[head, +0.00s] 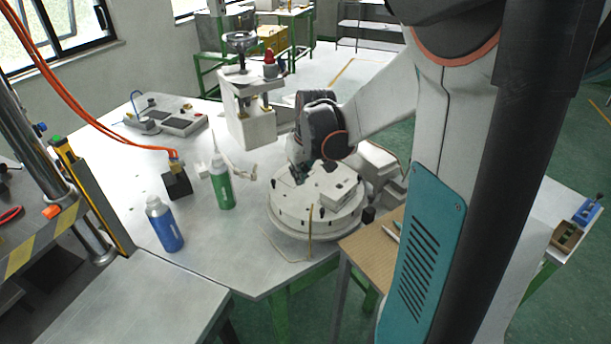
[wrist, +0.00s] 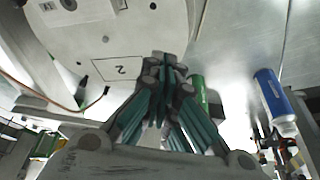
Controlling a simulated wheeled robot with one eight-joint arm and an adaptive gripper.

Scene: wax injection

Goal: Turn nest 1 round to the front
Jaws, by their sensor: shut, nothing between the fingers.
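The round white turntable (head: 290,213) stands on the light table, with small dark pegs around its side and a pale block (head: 338,193) on its top. In the wrist view the turntable (wrist: 95,35) fills the upper left, and a framed mark that looks like a 2 (wrist: 121,69) shows near its edge. My gripper (head: 301,174) is over the far left part of the turntable. In the wrist view my gripper (wrist: 165,62) has its teal fingers together and empty, by the turntable's edge. Contact with the turntable cannot be told.
A green bottle (head: 222,187) and a blue bottle (head: 165,226) stand left of the turntable. A dark block (head: 177,186) with a hose fitting is beside them. A white press-like stand (head: 250,125) rises behind. A wooden-topped side table (head: 372,246) is at the front right.

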